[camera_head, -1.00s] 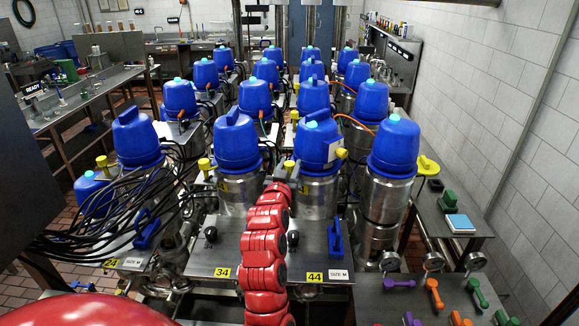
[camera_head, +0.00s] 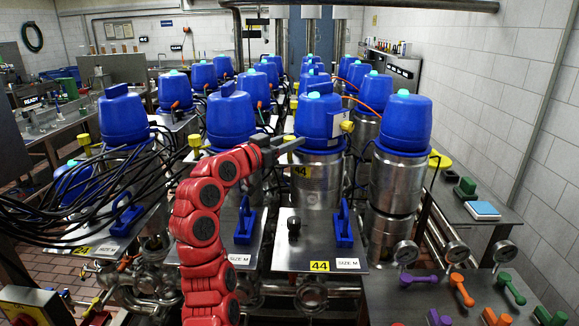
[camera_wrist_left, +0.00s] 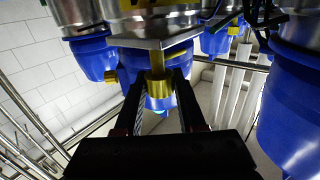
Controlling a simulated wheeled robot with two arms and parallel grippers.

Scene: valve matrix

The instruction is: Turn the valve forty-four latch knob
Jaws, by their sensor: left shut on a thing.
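Valve forty-four has a blue cap (camera_head: 318,118) on a steel body (camera_head: 318,180), behind a yellow "44" label (camera_head: 319,266) on its plate. My left gripper (camera_head: 292,145) is at the left side of this valve, just below the cap. In the left wrist view, the yellow latch knob (camera_wrist_left: 157,62) stands between the two dark fingers of my left gripper (camera_wrist_left: 158,98), which are shut on it. In the head view the knob is hidden by the gripper. My right gripper is not in view.
A blue handle (camera_head: 342,226) and a black knob (camera_head: 293,228) stand on the plate. Other blue-capped valves crowd behind and to both sides, one close on the right (camera_head: 402,125). Black cables (camera_head: 110,180) hang at left. A steel bench (camera_head: 430,295) with coloured handles is at front right.

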